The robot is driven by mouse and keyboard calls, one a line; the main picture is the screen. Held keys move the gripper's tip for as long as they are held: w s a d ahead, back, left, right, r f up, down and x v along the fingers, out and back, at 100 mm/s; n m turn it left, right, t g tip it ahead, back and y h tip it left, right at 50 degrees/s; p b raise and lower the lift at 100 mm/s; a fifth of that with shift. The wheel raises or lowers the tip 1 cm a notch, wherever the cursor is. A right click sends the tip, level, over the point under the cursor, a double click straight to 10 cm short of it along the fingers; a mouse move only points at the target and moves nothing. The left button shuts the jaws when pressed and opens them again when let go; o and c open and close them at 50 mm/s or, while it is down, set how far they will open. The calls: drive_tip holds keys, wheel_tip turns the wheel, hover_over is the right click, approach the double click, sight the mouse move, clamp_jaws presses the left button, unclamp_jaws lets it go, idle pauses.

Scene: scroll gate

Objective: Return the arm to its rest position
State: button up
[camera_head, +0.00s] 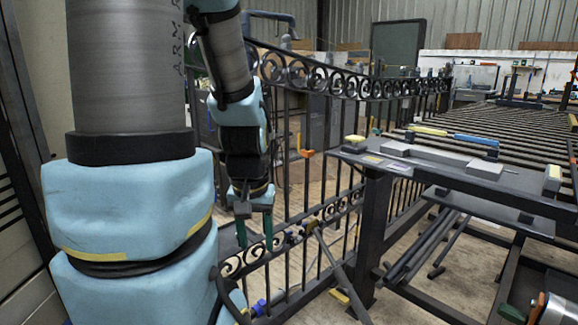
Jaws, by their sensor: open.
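My arm, with grey and light blue links, fills the left side of the head view. My gripper (255,232) hangs down with its two dark green fingers apart. It is open, and nothing shows between the fingers. The fingers appear in front of the black scroll gate (306,78), near its lower scroll band. I cannot tell whether they touch the bars.
A dark metal workbench (460,178) with bars and small blocks stands to the right. Long bars (425,250) lie beneath it. A slanted bar (340,275) leans by the bench leg. A cylindrical metal part (556,310) is at bottom right.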

wheel_tip(320, 180, up, 13)
drive_tip(key=p, duration=1.1)
drive_tip(key=shift+f, duration=0.15)
